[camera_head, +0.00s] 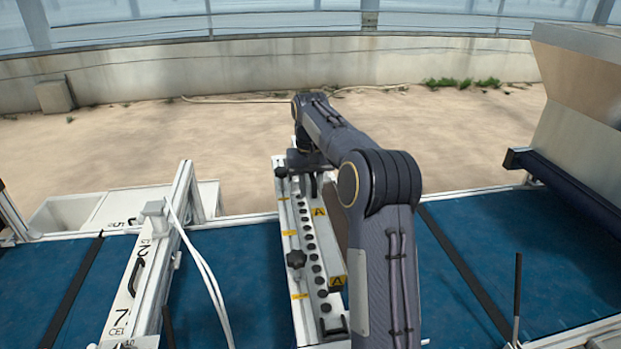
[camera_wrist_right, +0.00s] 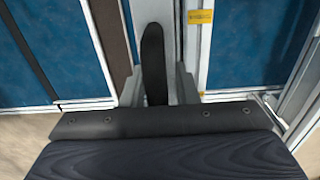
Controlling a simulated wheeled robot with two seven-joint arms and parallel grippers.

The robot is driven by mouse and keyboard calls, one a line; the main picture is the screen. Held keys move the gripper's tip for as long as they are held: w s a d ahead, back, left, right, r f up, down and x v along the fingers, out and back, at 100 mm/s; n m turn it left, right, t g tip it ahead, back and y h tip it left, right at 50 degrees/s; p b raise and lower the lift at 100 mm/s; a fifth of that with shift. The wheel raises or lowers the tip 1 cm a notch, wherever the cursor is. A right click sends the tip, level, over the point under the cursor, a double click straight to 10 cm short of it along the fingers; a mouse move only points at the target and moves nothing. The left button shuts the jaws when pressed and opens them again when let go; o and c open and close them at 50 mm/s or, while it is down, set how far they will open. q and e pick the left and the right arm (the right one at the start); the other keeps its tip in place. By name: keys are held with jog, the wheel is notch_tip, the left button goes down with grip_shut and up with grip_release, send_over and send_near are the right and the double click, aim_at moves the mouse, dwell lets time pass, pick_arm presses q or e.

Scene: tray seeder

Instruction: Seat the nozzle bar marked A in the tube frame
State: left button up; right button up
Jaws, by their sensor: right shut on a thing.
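The nozzle bar marked A (camera_head: 336,282) is a long pale bar with two yellow A labels, running away from me. My right gripper (camera_head: 311,184) is at the bar's far end, partly hidden by my arm. In the right wrist view, its grey jaws (camera_wrist_right: 158,88) are shut around a dark upright handle (camera_wrist_right: 153,55). I cannot tell whether the bar is fully down in the frame. My left gripper is not in view.
Two black knobs, one near (camera_head: 296,259) and one far (camera_head: 281,172), stand along the frame's left side. A blue belt (camera_head: 238,270) lies beneath. A numbered white rail (camera_head: 135,275) with white hoses is left; a hopper (camera_head: 582,100) and dark roller (camera_head: 570,190) are right.

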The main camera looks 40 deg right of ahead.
notch_tip(320, 180, down, 4)
jog(key=shift+f+b, duration=0.1)
jog(key=shift+b, duration=0.3)
jog(key=shift+f+b, duration=2.45)
jog(key=shift+f, duration=0.95)
jog(key=shift+f, duration=0.2)
jog(key=o, duration=1)
jog(key=shift+o, duration=0.4)
jog(key=shift+s, duration=0.1)
jog(key=shift+f, duration=0.1)
